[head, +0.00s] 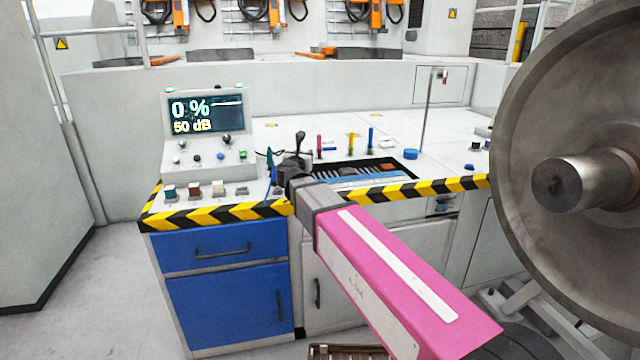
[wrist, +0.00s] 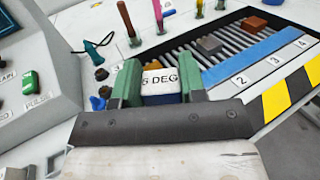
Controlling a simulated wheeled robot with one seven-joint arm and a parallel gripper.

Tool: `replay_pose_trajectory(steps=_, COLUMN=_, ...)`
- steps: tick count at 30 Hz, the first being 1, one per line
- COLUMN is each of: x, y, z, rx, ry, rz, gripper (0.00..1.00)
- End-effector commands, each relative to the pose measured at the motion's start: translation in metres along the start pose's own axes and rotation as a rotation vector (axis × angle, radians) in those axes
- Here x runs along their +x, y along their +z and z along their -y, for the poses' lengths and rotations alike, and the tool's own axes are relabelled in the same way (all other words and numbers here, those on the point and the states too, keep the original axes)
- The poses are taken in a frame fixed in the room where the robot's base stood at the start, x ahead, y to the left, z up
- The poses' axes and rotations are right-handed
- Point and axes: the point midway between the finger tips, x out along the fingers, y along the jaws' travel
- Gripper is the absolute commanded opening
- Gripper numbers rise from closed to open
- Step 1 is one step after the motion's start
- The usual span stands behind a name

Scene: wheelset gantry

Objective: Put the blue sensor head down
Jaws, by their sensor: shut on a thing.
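In the wrist view my gripper (wrist: 160,82) has its two green fingers closed on the blue sensor head (wrist: 160,98). Its white top label reads "5 DEG", with the start perhaps covered by a finger. In the head view my gripper (head: 285,172) is over the front part of the bench, near the left end of the ribbed tray (head: 399,161). The sensor head cannot be made out there. I cannot tell whether its underside touches anything.
A blue strip (wrist: 248,66) numbered 2, 3, 4 runs along the tray's front. A grey block (wrist: 208,44) and a brown block (wrist: 255,24) sit in the tray. The console (head: 208,135) stands left; a large wheel (head: 540,100) stands right. Upright coloured sticks (head: 345,139) stand behind the tray.

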Motion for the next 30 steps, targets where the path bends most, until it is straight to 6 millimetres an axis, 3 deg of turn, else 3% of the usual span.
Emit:
replay_pose_trajectory(steps=3, x=0.001, y=0.014, z=-0.024, rx=0.001, ry=0.050, rz=0.001, gripper=0.12)
replay_pose_trajectory(steps=7, x=0.005, y=0.015, z=-0.028, rx=0.000, ry=0.067, rz=-0.001, gripper=0.12)
replay_pose_trajectory(steps=21, x=0.076, y=-0.037, z=0.022, rx=-0.002, ry=0.067, rz=-0.001, gripper=0.12)
replay_pose_trajectory(steps=30, x=0.096, y=-0.054, z=0.037, rx=-0.001, ry=0.068, rz=-0.001, gripper=0.12)
